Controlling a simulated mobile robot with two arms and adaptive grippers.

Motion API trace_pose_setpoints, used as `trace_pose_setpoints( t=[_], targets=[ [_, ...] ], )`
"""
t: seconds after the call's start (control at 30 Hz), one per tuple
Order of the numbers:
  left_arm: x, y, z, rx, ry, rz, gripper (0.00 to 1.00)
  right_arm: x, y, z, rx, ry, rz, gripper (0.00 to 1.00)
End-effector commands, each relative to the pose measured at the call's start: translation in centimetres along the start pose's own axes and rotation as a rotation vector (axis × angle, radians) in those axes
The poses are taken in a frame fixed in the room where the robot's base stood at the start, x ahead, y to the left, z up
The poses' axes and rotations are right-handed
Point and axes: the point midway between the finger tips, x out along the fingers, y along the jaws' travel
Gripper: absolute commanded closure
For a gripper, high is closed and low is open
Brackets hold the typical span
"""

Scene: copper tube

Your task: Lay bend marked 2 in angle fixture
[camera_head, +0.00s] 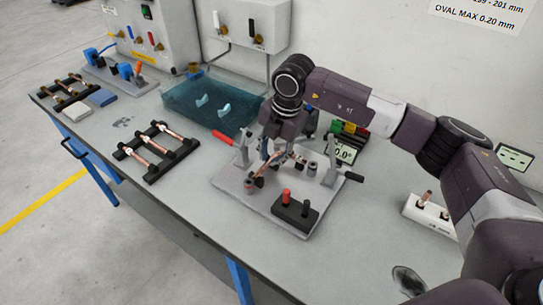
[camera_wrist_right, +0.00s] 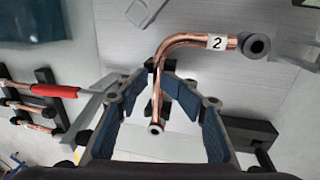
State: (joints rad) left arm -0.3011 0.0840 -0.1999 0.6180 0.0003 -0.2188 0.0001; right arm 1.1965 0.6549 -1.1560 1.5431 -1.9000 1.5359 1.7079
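The copper bend marked 2 (camera_wrist_right: 195,41) shows in the right wrist view, its white label near one end. That end meets a dark round collar (camera_wrist_right: 256,45). In the head view the bend (camera_head: 266,171) lies over the angle fixture's grey plate (camera_head: 232,187), partly hidden by my gripper. My right gripper (camera_head: 277,149) points down over the fixture. In the wrist view its blue-padded fingers (camera_wrist_right: 157,90) stand apart on either side of copper tubing, with gaps visible. Full seating of the bend is not clear. My left gripper is not in view.
A red-handled clamp (camera_head: 223,137) and a black-handled clamp (camera_head: 352,177) flank the plate. A black block with a red knob (camera_head: 296,214) sits at its front. A rack of copper tubes (camera_head: 156,152) and a blue tray (camera_head: 211,104) stand left and behind. A white block (camera_head: 428,212) lies right.

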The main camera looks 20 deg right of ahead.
Motion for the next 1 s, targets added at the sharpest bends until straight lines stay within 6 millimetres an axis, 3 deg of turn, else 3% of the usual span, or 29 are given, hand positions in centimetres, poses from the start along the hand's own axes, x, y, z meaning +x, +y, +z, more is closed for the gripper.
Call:
trace_pose_setpoints(
  t=[0.5, 0.7, 1.0],
  targets=[
    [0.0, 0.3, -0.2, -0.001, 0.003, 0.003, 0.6, -9.8, 0.1, 0.1, -0.001, -0.002, 0.007, 0.69],
    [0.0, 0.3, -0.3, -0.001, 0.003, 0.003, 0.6, -11.6, 0.1, 0.0, -0.001, 0.0, 0.006, 0.69],
    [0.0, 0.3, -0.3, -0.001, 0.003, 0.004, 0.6, -11.8, 0.0, 0.0, -0.001, 0.0, 0.005, 0.69]
  ],
)
